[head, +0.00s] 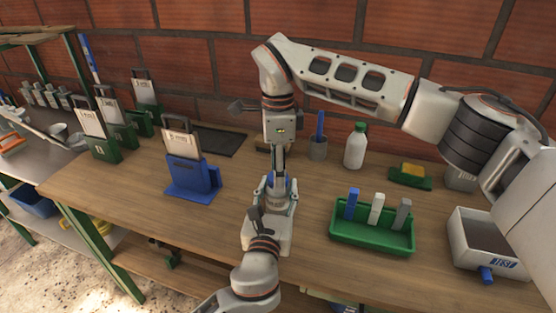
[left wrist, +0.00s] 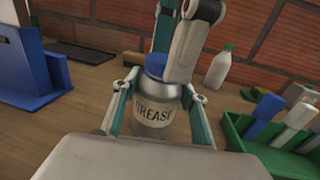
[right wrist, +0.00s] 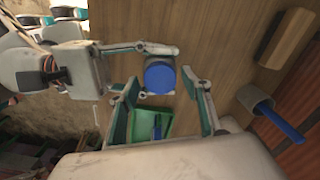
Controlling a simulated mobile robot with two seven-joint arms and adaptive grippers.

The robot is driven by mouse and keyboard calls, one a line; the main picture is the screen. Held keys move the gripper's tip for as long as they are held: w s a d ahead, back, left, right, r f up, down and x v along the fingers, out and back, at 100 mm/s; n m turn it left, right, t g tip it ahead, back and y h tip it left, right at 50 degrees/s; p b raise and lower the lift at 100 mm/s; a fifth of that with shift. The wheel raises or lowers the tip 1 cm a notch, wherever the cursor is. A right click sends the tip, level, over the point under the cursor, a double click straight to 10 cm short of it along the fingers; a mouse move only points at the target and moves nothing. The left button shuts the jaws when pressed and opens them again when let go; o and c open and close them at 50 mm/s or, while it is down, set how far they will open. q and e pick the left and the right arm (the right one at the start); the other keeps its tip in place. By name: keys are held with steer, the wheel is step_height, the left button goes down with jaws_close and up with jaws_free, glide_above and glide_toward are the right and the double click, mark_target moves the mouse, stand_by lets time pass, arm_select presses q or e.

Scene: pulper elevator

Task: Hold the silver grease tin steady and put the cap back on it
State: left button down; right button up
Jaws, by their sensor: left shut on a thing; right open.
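The silver grease tin (left wrist: 155,112) stands upright with its GREASE label facing the left wrist camera. My left gripper (head: 274,197) is shut on the tin's body, one finger on each side. The blue cap (left wrist: 155,64) sits at the top of the tin; whether it is fully seated I cannot tell. In the head view the right gripper (head: 279,172) points down over the tin.
A green tray (head: 372,240) with several upright blocks stands right of the tin. A blue holder (head: 190,180) stands to the left. Behind are a white bottle (head: 356,146) and a grey cup with a blue stick (head: 317,150). A grey bin (head: 480,228) is far right.

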steer(key=shift+f, duration=0.1)
steer(key=shift+c, duration=0.4)
steer(key=c, duration=1.1)
steer(key=shift+o, duration=0.2)
steer(key=m, duration=0.4)
steer(key=shift+m, duration=0.4)
steer(key=m, duration=1.6)
steer(key=shift+f+m, duration=0.1)
steer(key=shift+m, duration=0.2)
steer(key=o, duration=1.2)
